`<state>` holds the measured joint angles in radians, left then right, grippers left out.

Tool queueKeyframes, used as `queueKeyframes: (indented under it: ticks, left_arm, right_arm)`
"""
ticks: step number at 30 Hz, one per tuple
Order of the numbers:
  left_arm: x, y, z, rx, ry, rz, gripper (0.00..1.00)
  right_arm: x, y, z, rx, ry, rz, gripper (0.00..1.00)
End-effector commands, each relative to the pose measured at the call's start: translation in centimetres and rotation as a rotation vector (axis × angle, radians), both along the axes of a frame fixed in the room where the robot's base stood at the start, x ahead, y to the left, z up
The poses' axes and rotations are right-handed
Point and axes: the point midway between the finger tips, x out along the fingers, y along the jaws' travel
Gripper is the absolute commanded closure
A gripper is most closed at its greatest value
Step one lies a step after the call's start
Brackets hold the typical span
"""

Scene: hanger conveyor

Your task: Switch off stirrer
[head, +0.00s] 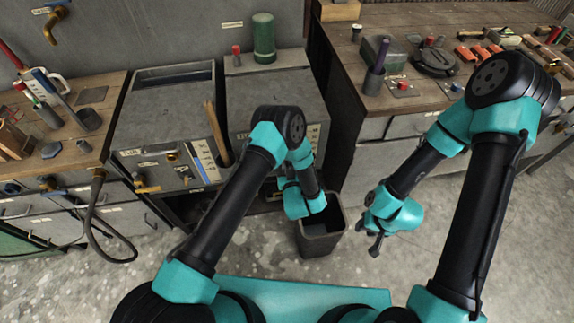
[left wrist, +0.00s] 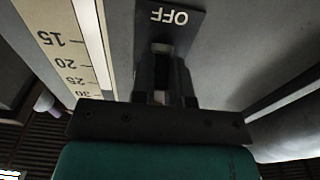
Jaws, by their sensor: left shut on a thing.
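In the left wrist view, a black plate with upside-down white OFF lettering (left wrist: 170,16) is on a grey panel. A small switch (left wrist: 160,50) sits by that plate, between the fingers of my left gripper (left wrist: 161,75), which is shut on it. The fingers hide most of the switch. In the head view, my left wrist hides the switch and the fingertips in front of the right grey tank (head: 275,93). My right gripper (head: 374,246) hangs over the floor, apart from everything. Its fingers are too small to judge.
A scale strip (left wrist: 72,45) runs beside the plate. A dark bin (head: 320,246) stands below my left wrist. Workbenches with tools stand at left (head: 100,112) and right (head: 350,62). The floor at right is clear.

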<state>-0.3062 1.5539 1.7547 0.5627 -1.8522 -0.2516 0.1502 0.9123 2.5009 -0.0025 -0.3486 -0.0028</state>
Motion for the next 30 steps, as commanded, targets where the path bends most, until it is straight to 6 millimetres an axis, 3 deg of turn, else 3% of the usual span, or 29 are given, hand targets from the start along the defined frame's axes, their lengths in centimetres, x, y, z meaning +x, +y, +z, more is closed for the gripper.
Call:
queueKeyframes:
  ticks: [14, 15, 22, 30]
  left_arm:
    - [-0.09, -0.04, -0.24, 0.019, -0.072, 0.0, 1.0]
    - [-0.09, -0.04, -0.24, 0.019, -0.072, 0.0, 0.81]
    - [-0.09, -0.04, -0.23, 0.019, -0.072, 0.0, 0.6]
    - [-0.17, -0.07, -0.24, 0.019, -0.071, 0.0, 0.6]
  right_arm:
    - [0.0, 0.0, 0.0, 0.0, 0.0, 0.0, 0.62]
    - [0.0, 0.0, 0.0, 0.0, 0.0, 0.0, 0.62]
    - [0.0, 0.0, 0.0, 0.0, 0.0, 0.0, 0.62]
    - [0.0, 0.0, 0.0, 0.0, 0.0, 0.0, 0.62]
